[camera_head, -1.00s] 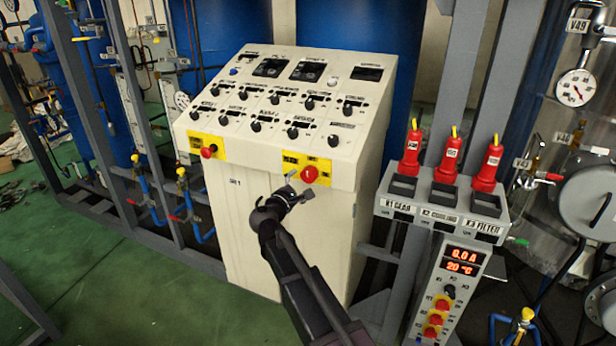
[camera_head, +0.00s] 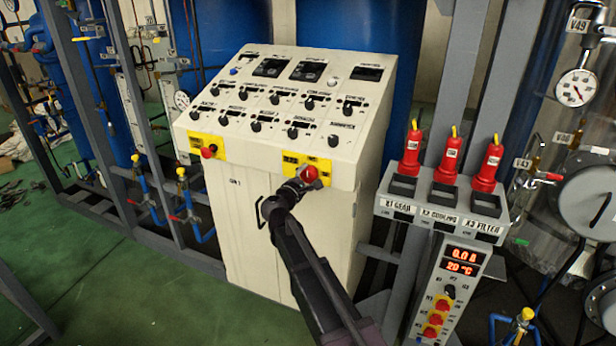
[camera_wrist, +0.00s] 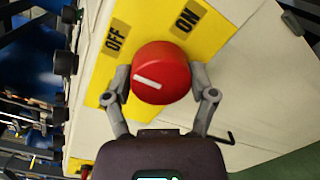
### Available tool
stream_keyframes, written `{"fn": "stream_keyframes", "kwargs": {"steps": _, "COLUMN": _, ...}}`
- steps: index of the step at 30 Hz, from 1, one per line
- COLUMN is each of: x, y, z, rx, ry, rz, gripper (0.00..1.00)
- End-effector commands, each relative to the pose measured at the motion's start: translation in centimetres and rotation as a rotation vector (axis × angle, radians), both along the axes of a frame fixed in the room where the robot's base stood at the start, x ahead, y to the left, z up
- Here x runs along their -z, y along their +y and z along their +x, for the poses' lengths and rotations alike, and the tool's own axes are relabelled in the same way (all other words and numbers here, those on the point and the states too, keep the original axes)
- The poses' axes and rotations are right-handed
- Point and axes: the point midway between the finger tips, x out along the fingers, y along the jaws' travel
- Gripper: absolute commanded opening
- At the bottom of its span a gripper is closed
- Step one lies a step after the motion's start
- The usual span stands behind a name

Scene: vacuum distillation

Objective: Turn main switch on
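The main switch is a round red knob (camera_wrist: 162,73) with a white line, on a yellow plate (camera_wrist: 222,22) marked OFF and ON in the wrist view. The white line lies on the knob's left half, nearly level in that picture. In the head view the knob (camera_head: 310,173) sits on the front edge of the cream control cabinet. My gripper (camera_wrist: 160,82) is open, with one finger on each side of the knob. The fingertips are very close to its rim; firm contact cannot be told. In the head view my gripper (camera_head: 304,183) partly covers the knob.
The sloped panel above carries several black knobs and displays. A smaller red button (camera_head: 208,151) is at the cabinet's left. At right stands a grey holder (camera_head: 441,207) with three red plugs (camera_head: 448,161). Green floor (camera_head: 120,290) lies free at the lower left.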

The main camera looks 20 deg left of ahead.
Motion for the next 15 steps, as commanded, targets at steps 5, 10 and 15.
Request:
{"fn": "stream_keyframes", "kwargs": {"steps": 5, "x": -0.02, "y": 0.0, "z": 0.06, "rx": -0.001, "ry": -0.001, "rz": -0.001, "gripper": 0.23}}
{"fn": "stream_keyframes", "kwargs": {"steps": 10, "x": -0.04, "y": 0.01, "z": 0.09, "rx": -0.001, "ry": -0.002, "rz": 0.005, "gripper": 0.23}}
{"fn": "stream_keyframes", "kwargs": {"steps": 15, "x": -0.06, "y": 0.01, "z": 0.1, "rx": 0.0, "ry": -0.006, "rz": 0.036, "gripper": 0.23}}
